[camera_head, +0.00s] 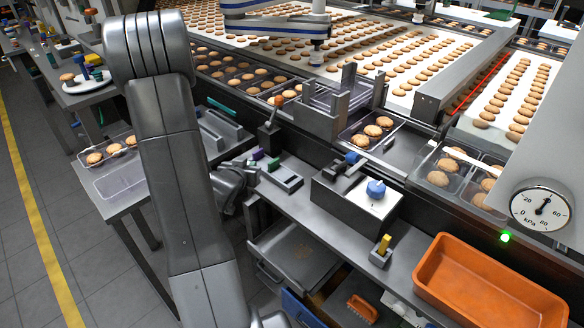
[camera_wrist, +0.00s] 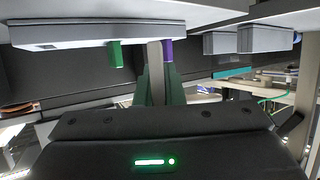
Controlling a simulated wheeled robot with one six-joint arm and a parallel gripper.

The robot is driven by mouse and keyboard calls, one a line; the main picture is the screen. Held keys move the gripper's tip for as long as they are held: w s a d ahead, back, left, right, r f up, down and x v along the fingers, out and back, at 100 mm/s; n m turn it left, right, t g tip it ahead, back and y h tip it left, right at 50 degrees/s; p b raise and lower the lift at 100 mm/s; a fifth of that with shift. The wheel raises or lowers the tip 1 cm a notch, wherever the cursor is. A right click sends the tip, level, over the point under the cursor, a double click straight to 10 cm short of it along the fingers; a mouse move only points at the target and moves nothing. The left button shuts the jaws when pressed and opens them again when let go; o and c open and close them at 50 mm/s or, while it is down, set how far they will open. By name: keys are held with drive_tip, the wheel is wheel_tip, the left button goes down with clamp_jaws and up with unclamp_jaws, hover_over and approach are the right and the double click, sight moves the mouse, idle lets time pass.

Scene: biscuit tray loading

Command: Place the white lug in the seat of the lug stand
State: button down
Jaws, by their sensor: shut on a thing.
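In the wrist view my gripper (camera_wrist: 158,84) has dark green fingers closed on a pale, whitish upright bar, the white lug (camera_wrist: 155,58). The lug lies close to a grey block that looks like the lug stand (camera_wrist: 80,34). A green lug (camera_wrist: 116,54) and a purple lug (camera_wrist: 168,49) show on either side of the white one. In the head view the lug stand (camera_head: 283,180) sits on the grey bench, with green and purple pieces by it. My gripper is mostly behind my arm there, and the white lug cannot be made out. Contact with the seat cannot be told.
A box with a blue knob (camera_head: 376,188) stands right of the stand. An orange bin (camera_head: 480,280) is at the lower right, and a grey fixture (camera_head: 325,120) rises behind. Open drawers (camera_head: 300,252) are below the bench. More grey blocks (camera_wrist: 266,40) show in the wrist view.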

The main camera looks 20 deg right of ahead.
drive_tip(key=s+d+r+m+g+h+p, duration=0.45)
drive_tip(key=d+r+m+p, duration=0.2)
drive_tip(key=d, duration=0.55)
drive_tip(key=shift+g, duration=0.45)
drive_tip(key=f, duration=0.9)
drive_tip(key=shift+s+d+f+b, duration=0.1)
drive_tip(key=shift+s+d+b, duration=0.2)
drive_tip(key=shift+d+b, duration=0.1)
drive_tip(key=shift+f, duration=0.2)
drive_tip(key=c, duration=1.5)
unclamp_jaws()
drive_tip(key=shift+c, duration=0.2)
